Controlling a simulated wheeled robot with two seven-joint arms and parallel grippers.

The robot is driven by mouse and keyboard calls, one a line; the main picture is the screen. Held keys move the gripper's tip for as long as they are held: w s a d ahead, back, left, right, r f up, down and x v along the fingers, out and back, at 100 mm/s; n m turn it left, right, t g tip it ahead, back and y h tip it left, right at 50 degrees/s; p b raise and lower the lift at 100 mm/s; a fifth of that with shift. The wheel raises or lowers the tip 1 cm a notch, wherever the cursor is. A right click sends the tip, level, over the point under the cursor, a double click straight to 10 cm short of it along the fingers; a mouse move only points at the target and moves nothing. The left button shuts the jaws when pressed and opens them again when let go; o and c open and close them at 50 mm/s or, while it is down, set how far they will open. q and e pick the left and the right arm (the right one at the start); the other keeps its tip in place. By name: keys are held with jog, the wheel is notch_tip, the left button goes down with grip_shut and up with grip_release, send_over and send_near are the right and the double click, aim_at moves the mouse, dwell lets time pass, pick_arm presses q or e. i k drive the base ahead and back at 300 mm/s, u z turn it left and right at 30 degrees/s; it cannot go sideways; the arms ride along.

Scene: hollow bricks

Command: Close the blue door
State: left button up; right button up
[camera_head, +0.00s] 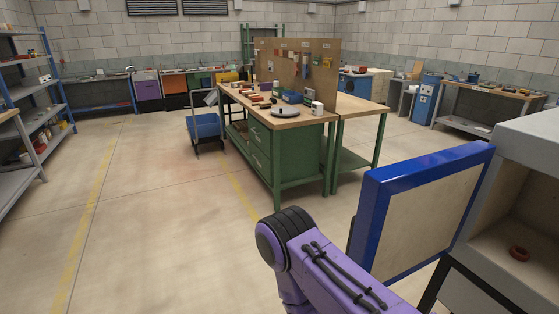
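The blue door (431,158) stands open at the right of the head view, with a blue frame and a pale inner panel. It swings out from a grey cabinet (535,150) at the right edge, whose inside is exposed. A small reddish-brown ring (519,254) lies inside the cabinet. My purple arm rises from the bottom, with its dark rounded joint just left of the door; part of the arm overlaps the door's lower left edge. I cannot tell whether they touch. Neither gripper shows in the frame.
A green workbench (270,160) with a wooden top and pegboard stands in the middle. A shelf rack (36,110) stands at the left. More benches line the back wall. The concrete floor (150,220) between rack and workbench is clear.

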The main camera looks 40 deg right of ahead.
aim_at(411, 213)
jog(key=i, duration=2.1)
jog(key=z, duration=3.95)
jog(key=i, duration=0.95)
jog(key=u, duration=0.05)
